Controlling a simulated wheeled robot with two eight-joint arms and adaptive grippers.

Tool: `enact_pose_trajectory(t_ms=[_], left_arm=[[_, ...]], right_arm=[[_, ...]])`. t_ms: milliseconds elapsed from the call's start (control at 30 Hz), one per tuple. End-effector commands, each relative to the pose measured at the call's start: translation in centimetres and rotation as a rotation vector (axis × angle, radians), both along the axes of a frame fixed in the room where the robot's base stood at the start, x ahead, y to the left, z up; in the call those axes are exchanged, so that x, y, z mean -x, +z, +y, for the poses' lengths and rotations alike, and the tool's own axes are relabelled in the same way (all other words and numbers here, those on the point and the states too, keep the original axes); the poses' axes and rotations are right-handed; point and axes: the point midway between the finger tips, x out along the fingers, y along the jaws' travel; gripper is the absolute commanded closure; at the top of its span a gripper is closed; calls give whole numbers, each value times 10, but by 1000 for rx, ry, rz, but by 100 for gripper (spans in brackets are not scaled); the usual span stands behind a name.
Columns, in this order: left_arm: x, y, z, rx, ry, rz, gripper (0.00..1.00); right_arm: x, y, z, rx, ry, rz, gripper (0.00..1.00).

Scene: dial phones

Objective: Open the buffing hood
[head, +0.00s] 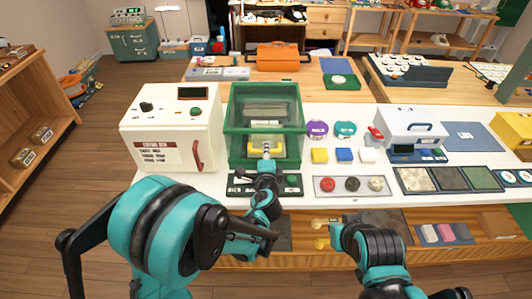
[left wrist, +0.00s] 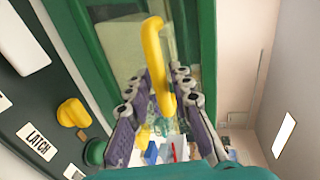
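The buffing hood (head: 236,125) is a green-framed box with a clear front panel, standing on the white counter. The panel looks down over the front. Its yellow handle (head: 278,151) also shows in the left wrist view (left wrist: 154,45). My left gripper (head: 266,148) is at the handle, and the handle runs between its two fingers. The fingers appear apart, with a small gap beside the handle. A yellow knob (left wrist: 74,112) near a LATCH label (left wrist: 38,143) sits on the dark panel beside the hood. My right gripper (head: 335,228) is low, before the counter front; its fingers are unclear.
A white cabinet (head: 160,115) with a red handle stands close left of the hood. Right of it are purple and teal discs (head: 317,128), coloured blocks (head: 343,155) and a tray (head: 322,187) of knobs. An open shelf (head: 300,258) runs below the counter.

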Motion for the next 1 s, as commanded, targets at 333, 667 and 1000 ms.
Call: enact_pose_trajectory(t_ms=[333,667,1000], left_arm=[[-1,0,0,0,0,0,100],[0,5,0,0,0,9,100],[3,53,0,2,1,120,100]], right_arm=[[0,0,0,0,0,0,100],[0,5,0,0,0,0,100],[0,58,0,0,0,0,100]])
